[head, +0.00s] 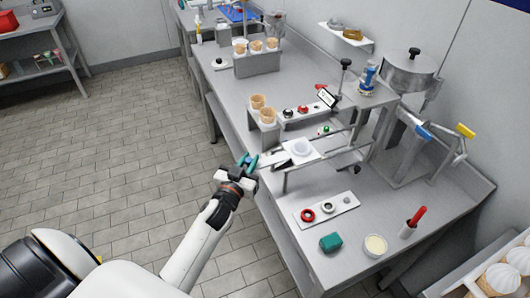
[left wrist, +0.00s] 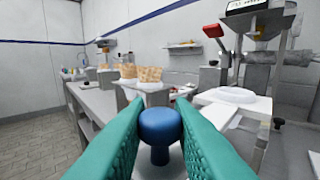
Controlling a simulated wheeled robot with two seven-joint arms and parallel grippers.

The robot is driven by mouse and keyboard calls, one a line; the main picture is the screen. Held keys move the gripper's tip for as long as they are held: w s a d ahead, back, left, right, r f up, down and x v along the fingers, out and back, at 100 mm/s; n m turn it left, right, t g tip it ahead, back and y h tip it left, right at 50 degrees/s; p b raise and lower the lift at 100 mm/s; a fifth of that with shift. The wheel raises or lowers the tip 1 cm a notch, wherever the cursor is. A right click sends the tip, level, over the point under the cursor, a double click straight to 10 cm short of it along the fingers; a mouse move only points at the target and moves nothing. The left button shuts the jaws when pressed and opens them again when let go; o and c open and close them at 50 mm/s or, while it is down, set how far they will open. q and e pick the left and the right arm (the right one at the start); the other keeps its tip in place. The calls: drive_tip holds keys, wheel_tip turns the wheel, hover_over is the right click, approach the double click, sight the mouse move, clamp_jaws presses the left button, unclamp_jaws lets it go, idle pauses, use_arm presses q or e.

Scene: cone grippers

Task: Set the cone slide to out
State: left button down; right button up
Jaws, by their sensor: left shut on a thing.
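My left gripper (head: 248,161), with teal fingers, is at the front edge of the bench, beside the cone machine. In the left wrist view my left gripper (left wrist: 160,135) has its fingers on both sides of a blue round knob (left wrist: 160,122) and is shut on it. The cone slide (head: 302,150) is a white plate with a round ring on top, on metal rails. A pale arm reaches from the plate toward my gripper. The slide plate also shows in the left wrist view (left wrist: 258,106), right of the fingers. My right gripper is in neither view.
Wafer cones (head: 258,102) stand in a holder behind the slide. A white button strip (head: 326,208), green block (head: 330,242), cream dish (head: 375,245) and red-handled tool (head: 413,222) lie on the near bench. A hopper (head: 408,72) stands at right. The tiled floor at left is clear.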

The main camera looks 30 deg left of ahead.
use_arm(q)
drive_tip(key=shift+s+a, duration=0.2)
drive_tip(key=shift+s, duration=0.05)
drive_tip(key=shift+f, duration=0.1)
drive_tip(key=c, duration=1.6)
unclamp_jaws()
drive_tip(key=shift+o, duration=1.3)
drive_tip(key=shift+a, duration=0.1)
drive_tip(key=shift+o, duration=0.3)
drive_tip(key=shift+s, duration=0.2)
